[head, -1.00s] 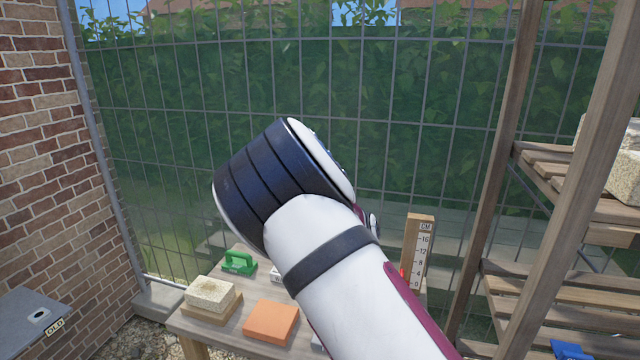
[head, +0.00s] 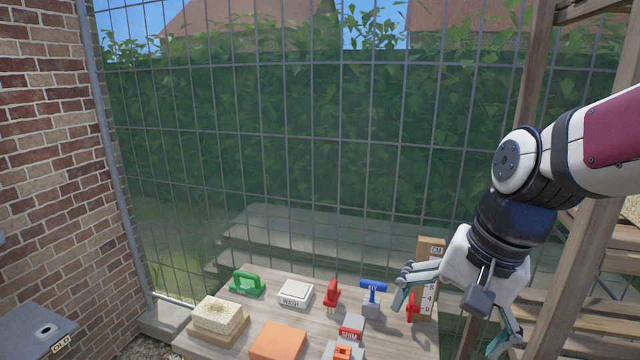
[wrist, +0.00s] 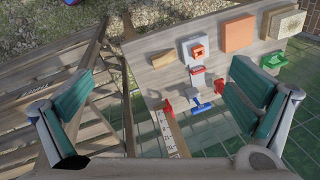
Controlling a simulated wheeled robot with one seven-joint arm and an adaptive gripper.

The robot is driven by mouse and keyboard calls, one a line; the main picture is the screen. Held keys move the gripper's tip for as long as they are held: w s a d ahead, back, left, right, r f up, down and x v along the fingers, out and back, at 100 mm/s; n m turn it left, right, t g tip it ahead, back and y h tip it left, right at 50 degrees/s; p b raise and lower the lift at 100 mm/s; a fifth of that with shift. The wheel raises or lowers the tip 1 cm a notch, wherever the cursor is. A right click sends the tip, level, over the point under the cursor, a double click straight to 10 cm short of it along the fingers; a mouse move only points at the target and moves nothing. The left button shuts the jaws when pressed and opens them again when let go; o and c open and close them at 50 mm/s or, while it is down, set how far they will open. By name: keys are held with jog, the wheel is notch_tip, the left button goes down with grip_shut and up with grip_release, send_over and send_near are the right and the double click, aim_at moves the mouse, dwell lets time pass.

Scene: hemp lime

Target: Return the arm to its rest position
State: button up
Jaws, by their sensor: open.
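My arm reaches in from the right edge of the head view, bent downward at the wrist. My gripper (head: 452,320) hangs at the right end of the wooden table (head: 225,337), in front of the height gauge (head: 428,250). Its teal-padded fingers are spread wide with nothing between them. In the wrist view my gripper (wrist: 165,95) is also open, one finger on each side. The table's end and the gauge (wrist: 166,135) show below and between the fingers.
The table holds a pale block (head: 218,316), an orange block (head: 278,342), a green-handled tool (head: 248,283), a WASH box (head: 295,293), a red item (head: 332,293) and a blue KEY item (head: 373,287). Wooden shelving (head: 600,258) stands close at right. A mesh fence stands behind.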

jog(key=s+d+r+n+t+h, duration=0.1)
jog(key=s+r+n, duration=0.1)
jog(key=s, duration=0.3)
jog(key=s+d+r+n+t+h, duration=0.1)
jog(key=s+r+n+t, duration=0.1)
jog(key=s+n, duration=0.2)
jog(key=shift+s+d+r+n, duration=0.15)
jog(key=shift+s+r+n, duration=0.15)
jog(key=shift+s, duration=0.2)
dwell(0.8)
